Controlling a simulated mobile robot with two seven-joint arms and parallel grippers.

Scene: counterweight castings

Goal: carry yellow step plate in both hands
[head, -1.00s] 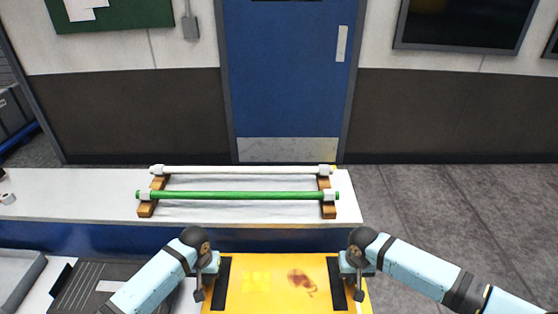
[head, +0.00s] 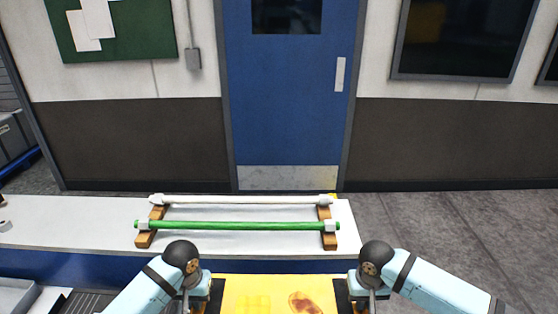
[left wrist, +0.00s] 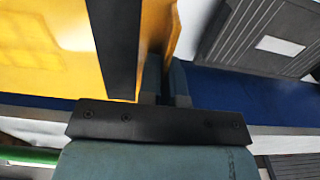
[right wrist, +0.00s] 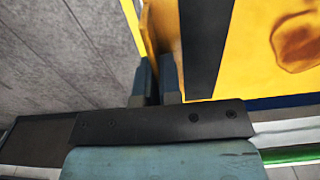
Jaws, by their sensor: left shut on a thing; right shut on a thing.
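The yellow step plate (head: 262,292) shows at the bottom of the head view, with black strips along its left and right sides and a brown stain. Its near part is cut off. My left gripper (head: 198,298) is at its left side and my right gripper (head: 362,298) at its right side. In the left wrist view the left gripper's fingers (left wrist: 166,85) are shut on the plate's edge (left wrist: 157,30). In the right wrist view the right gripper's fingers (right wrist: 157,80) are shut on the opposite edge (right wrist: 160,28).
A white bench (head: 60,230) lies beyond the plate. On it a green bar (head: 235,225) and a white bar (head: 240,199) rest across wooden blocks. A blue door (head: 285,100) stands behind. Grey floor (head: 430,225) is clear at the right.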

